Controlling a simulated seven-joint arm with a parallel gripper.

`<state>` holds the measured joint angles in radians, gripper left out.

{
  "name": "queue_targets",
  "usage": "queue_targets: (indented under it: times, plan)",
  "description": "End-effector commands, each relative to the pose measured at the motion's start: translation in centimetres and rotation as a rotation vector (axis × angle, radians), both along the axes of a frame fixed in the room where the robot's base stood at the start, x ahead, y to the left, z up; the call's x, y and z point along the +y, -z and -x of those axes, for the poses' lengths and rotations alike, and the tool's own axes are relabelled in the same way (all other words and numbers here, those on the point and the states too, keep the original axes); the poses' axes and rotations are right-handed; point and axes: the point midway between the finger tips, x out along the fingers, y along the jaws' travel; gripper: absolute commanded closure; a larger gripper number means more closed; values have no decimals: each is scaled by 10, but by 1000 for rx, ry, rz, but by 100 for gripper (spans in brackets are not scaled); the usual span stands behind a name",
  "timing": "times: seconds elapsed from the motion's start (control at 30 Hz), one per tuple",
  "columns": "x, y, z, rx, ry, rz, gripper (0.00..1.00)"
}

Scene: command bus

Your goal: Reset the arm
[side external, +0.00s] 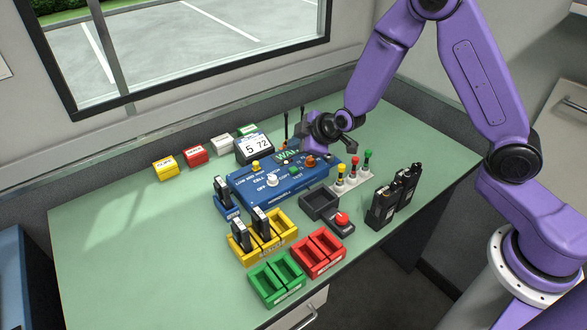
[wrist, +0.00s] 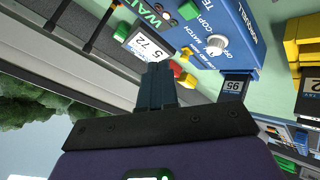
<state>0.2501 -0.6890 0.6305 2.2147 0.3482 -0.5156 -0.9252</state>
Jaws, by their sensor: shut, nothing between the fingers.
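My purple arm reaches in from the right in the side view. My gripper (side external: 305,140) is over the back of the blue console (side external: 262,192), near the display reading 5 72 (side external: 254,148). In the wrist view the gripper's dark fingers (wrist: 156,72) are together with nothing between them. The display (wrist: 148,44) and part of the blue console (wrist: 222,28) lie beyond the fingertips. The console carries a white knob, a yellow button and a green button. The exact gap between gripper and console is hard to tell.
Yellow trays (side external: 262,250) holding black radios, green trays (side external: 276,280) and red trays (side external: 318,254) stand in front. Two black radios (side external: 384,207) stand at right, near a red-knobbed box (side external: 341,222). Coloured blocks (side external: 195,155) line the back. The left of the green desk (side external: 120,230) is clear.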

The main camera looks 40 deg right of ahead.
Motion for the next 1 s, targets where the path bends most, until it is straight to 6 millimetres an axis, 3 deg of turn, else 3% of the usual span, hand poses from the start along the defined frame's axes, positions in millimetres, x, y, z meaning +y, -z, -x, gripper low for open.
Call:
queue_targets:
  times: [0.67,0.83,1.0]
  plan:
    - [5,-3,5,16,-10,-13,100]
    - [27,-21,41,114,-65,-73,100]
    - [46,-45,106,279,-129,-120,100]
